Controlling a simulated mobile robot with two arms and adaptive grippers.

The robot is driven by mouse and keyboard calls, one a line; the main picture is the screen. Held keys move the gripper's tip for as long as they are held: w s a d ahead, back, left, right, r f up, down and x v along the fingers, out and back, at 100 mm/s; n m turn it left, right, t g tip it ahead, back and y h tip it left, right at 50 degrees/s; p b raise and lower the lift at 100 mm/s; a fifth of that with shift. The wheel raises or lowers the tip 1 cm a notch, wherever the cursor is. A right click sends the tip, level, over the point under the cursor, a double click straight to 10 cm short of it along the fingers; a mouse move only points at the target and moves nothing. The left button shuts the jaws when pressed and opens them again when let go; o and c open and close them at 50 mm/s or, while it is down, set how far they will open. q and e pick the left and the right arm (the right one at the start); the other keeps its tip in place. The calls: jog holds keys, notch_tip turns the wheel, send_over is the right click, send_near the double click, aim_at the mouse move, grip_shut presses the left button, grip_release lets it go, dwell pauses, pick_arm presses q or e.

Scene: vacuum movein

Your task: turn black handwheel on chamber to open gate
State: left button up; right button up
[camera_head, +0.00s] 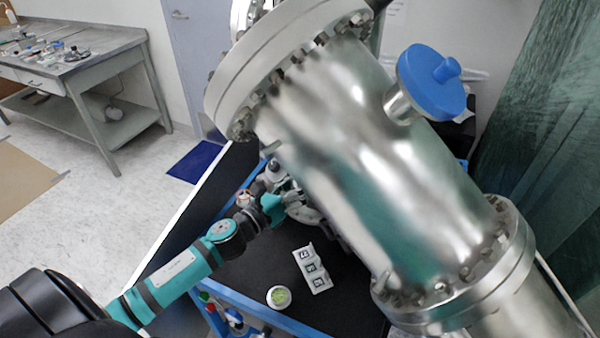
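The large silver metal chamber (345,140) runs diagonally across the right half of the view, with bolted flanges at both ends. A blue round knob or wheel (432,82) sits on a short stub on its upper right side. I cannot make out a black handwheel. My teal and grey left arm comes in from the lower left, and my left gripper (300,208) is at the chamber's lower left side, partly hidden by it. Its fingers are too small and covered to show whether they are open or shut. My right gripper is not in view.
The black cart top (255,268) with blue edging lies under the chamber. It carries a white three-part holder (312,269) and a round white container with a green top (279,297). A grey workbench (75,60) stands far left, with open floor before it. A green curtain (545,110) hangs at right.

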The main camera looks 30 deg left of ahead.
pick_arm(q)
jog(key=n+g+y+p, duration=0.1)
jog(key=n+y+p, duration=0.1)
jog(key=n+p, duration=0.1)
jog(key=n+g+y+p, duration=0.1)
jog(key=n+y+p, duration=0.2)
jog(key=n+p, duration=0.1)
jog(key=r+n+g+y+p, duration=0.1)
jog(key=n+y+p, duration=0.2)
jog(key=n+p, duration=0.1)
jog(key=shift+d+g+p, duration=0.2)
jog(key=shift+g+p, duration=0.2)
jog(key=shift+p, duration=0.4)
jog(key=shift+n+g+y+p, duration=0.3)
jog(key=shift+n+p, duration=0.05)
jog(key=shift+n, duration=0.15)
jog(key=shift+w+f+n+g+y+p, duration=0.1)
jog(key=shift+f+n+g+y+p, duration=0.1)
jog(key=shift+n+g+y+p, duration=0.5)
jog(key=shift+n+g, duration=0.7)
jog(key=shift+n, duration=0.3)
jog(key=n+g, duration=0.4)
jog(key=shift+w, duration=0.1)
jog(key=shift+n+g+h, duration=0.6)
jog(key=shift+n+g, duration=1.1)
jog(key=shift+n, duration=0.1)
